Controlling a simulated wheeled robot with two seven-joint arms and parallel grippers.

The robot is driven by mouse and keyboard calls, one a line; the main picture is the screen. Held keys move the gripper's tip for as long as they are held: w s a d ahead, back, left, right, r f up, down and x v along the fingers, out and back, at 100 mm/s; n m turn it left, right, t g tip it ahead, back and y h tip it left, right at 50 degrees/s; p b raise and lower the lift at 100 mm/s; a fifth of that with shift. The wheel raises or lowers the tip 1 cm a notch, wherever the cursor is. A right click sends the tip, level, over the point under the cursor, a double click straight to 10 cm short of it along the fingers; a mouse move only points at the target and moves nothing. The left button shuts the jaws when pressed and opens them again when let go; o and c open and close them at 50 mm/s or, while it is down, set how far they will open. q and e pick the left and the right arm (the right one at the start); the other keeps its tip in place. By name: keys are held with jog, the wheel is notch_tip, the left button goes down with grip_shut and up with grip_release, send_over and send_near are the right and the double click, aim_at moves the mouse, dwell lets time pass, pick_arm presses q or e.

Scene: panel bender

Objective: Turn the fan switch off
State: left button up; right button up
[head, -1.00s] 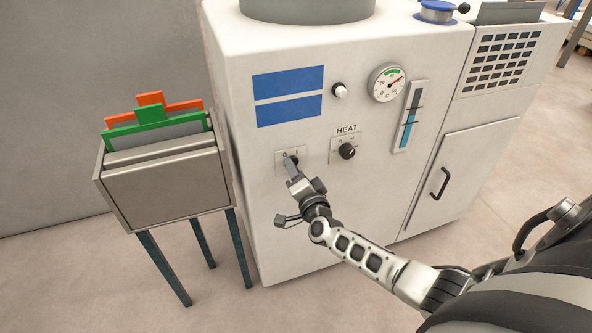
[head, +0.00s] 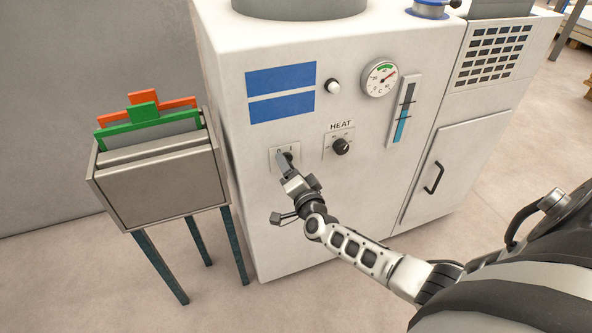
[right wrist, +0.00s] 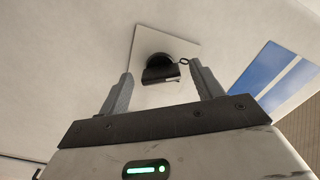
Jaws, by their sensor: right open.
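The fan switch is a black rotary knob on a pale square plate (head: 274,155) marked 0 and I, on the front of the white machine. In the head view my right gripper (head: 283,158) is at this plate and hides much of the knob. In the right wrist view the black knob (right wrist: 158,72) sits between the two grey fingertips of my right gripper (right wrist: 161,69), with gaps on both sides. The fingers are open. I cannot tell clearly which mark the knob points to. My left gripper is in no view.
A HEAT knob (head: 341,146) sits right of the switch, with a white button (head: 332,86), a gauge (head: 380,78) and a blue level tube (head: 403,113) above. A metal bin (head: 162,185) on legs stands at the left. A cabinet door handle (head: 434,177) is at right.

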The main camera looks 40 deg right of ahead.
jog(key=p+v, duration=0.1)
jog(key=v, duration=1.4)
jog(key=shift+s+a+p, duration=0.2)
jog(key=shift+s+p, duration=0.1)
jog(key=shift+s, duration=0.1)
